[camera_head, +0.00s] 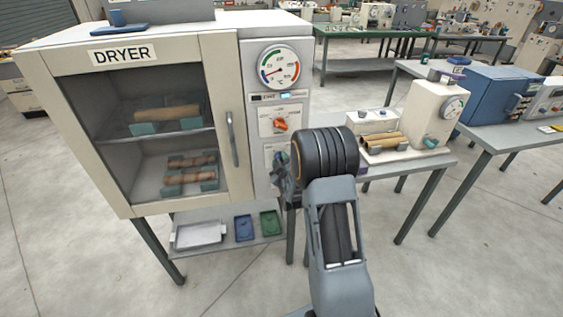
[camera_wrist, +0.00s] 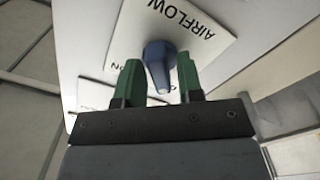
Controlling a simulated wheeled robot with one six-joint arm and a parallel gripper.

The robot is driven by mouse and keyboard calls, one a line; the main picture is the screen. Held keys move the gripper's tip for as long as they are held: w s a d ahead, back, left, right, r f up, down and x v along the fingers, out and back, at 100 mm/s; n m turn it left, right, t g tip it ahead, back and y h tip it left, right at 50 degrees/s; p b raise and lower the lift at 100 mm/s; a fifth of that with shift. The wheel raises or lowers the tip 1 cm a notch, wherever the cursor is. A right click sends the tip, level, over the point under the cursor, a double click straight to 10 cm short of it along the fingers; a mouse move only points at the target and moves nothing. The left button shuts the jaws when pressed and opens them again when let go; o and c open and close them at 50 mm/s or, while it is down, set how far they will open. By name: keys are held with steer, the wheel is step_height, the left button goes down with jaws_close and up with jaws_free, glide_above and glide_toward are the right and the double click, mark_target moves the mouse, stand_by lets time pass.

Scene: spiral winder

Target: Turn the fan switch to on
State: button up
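The dryer (camera_head: 228,60) has a control panel on its right side. In the wrist view a blue knob (camera_wrist: 158,62) sits on a white plate (camera_wrist: 205,45) lettered AIRFLOW, seen upside down. Letters that look like "ON" show left of the knob, partly covered by a finger. My gripper (camera_wrist: 160,78) is open, with one green finger on each side of the knob and visible gaps; I cannot tell whether either finger touches it. In the head view my arm and gripper (camera_head: 283,172) are at the lower panel and hide most of that plate.
An orange knob (camera_head: 281,125) and a round gauge (camera_head: 279,68) are above on the panel. The dryer door handle (camera_head: 232,139) stands out to the left. A bench (camera_head: 425,165) with a white machine (camera_head: 428,116) is close on the right. Trays (camera_head: 199,234) lie on the shelf below.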

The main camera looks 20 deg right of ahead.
jaws_close()
steer(key=shift+f+b, duration=0.15)
steer(key=shift+b, duration=0.3)
steer(key=shift+m+b, duration=7.8)
steer(key=shift+b, duration=2.2)
steer(key=shift+r+m, duration=0.25)
steer(key=shift+m, duration=0.05)
steer(key=shift+o, duration=1)
jaws_free()
steer(key=shift+f, duration=0.1)
